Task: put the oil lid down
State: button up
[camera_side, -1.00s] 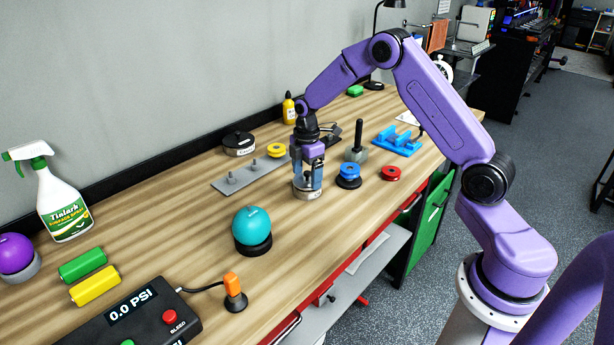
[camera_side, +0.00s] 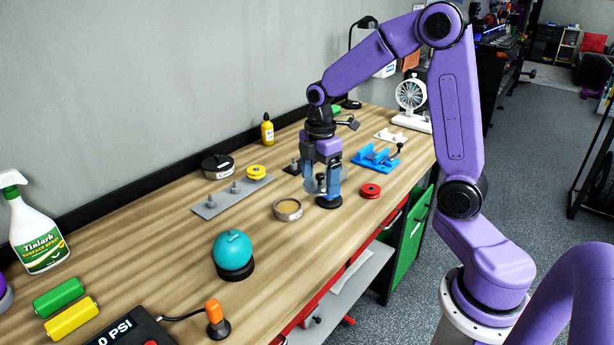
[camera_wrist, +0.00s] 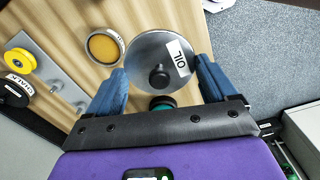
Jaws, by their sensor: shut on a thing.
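The oil lid (camera_wrist: 152,50) is a round steel disc with a black knob and a white OIL label. My gripper (camera_wrist: 160,74) is shut on it, with a blue finger at each side. In the side view my gripper (camera_side: 322,186) holds the lid (camera_side: 311,187) roughly level above the bench, over a black round base (camera_side: 328,204). The lid and fingers hide most of what is on that base; a blue-green edge shows below the lid in the wrist view. The open oil pot (camera_side: 288,208), steel with amber contents, stands apart to the left.
A teal ball (camera_side: 233,250) on a black ring sits front left. A grey pegged plate (camera_side: 230,196), yellow disc (camera_side: 256,172) and chalk pot (camera_side: 218,165) lie behind. A red disc (camera_side: 371,191) and blue fixture (camera_side: 376,158) are right. Bench between ball and plate is clear.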

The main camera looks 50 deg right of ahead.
jog(key=shift+s+a+r, duration=0.2)
jog(key=shift+s+r, duration=0.05)
jog(key=shift+s, duration=0.35)
jog(key=w+a+f, duration=0.3)
jog(key=a, duration=0.4)
send_over(254, 228)
jog(key=s, duration=0.1)
notch_tip(254, 228, down, 8)
jog(key=shift+f, duration=0.15)
jog(key=shift+w+a+f, duration=0.1)
jog(key=shift+w+f, duration=0.4)
jog(key=shift+f, duration=1.65)
jog(key=shift+f, duration=0.15)
jog(key=o, duration=0.8)
